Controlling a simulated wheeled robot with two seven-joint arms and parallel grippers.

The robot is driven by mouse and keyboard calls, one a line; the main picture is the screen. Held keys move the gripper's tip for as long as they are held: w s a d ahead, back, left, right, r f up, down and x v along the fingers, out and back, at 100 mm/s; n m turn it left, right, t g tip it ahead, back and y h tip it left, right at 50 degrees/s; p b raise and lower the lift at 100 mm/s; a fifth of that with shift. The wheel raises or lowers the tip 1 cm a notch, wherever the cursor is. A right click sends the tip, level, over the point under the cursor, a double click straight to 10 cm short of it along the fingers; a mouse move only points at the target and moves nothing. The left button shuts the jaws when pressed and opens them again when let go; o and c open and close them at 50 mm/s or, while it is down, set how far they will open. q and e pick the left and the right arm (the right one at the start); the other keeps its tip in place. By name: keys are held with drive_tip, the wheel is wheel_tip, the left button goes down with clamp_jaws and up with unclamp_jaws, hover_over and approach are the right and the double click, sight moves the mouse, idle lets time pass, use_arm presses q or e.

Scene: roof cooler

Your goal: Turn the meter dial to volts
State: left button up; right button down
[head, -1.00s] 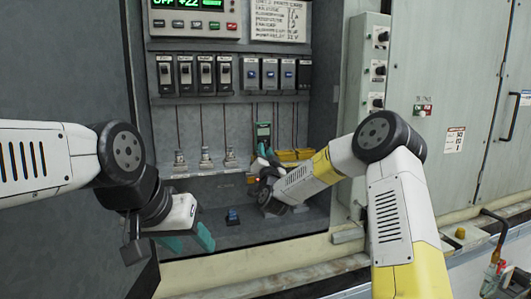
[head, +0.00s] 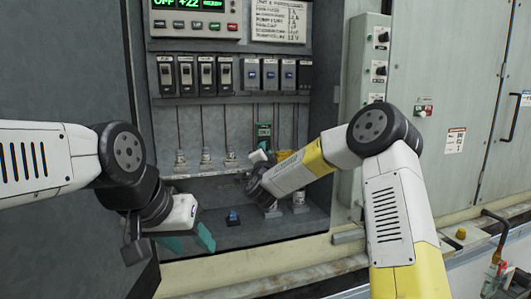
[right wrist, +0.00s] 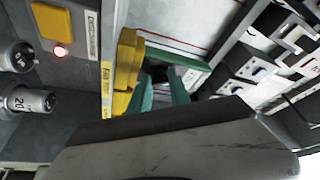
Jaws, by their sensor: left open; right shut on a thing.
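The meter (head: 264,131) is a small green-cased device with a dark face, standing at the back of the cabinet. Its green case (right wrist: 192,64) also shows in the right wrist view. My right gripper (head: 268,154) is at the meter's lower part, mostly hidden by its own arm in the head view. In the right wrist view its teal fingers (right wrist: 163,84) are closed around a dark knob-like part, the dial (right wrist: 158,73), on the meter's front. The dial's markings cannot be read. My left gripper (head: 205,240) is open and empty, low at the left, well away from the meter.
A yellow block (right wrist: 128,70) sits right beside the fingers. Breakers (head: 205,75) line the shelf above, with cables down to several terminals (head: 205,158). A blue-topped item (head: 233,217) stands on the cabinet floor. The floor around it is mostly clear.

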drive_tip(key=shift+m+g+h, duration=0.3)
drive_tip(key=shift+m, duration=0.7)
drive_tip(key=c, duration=1.2)
unclamp_jaws()
drive_tip(key=shift+f, duration=0.1)
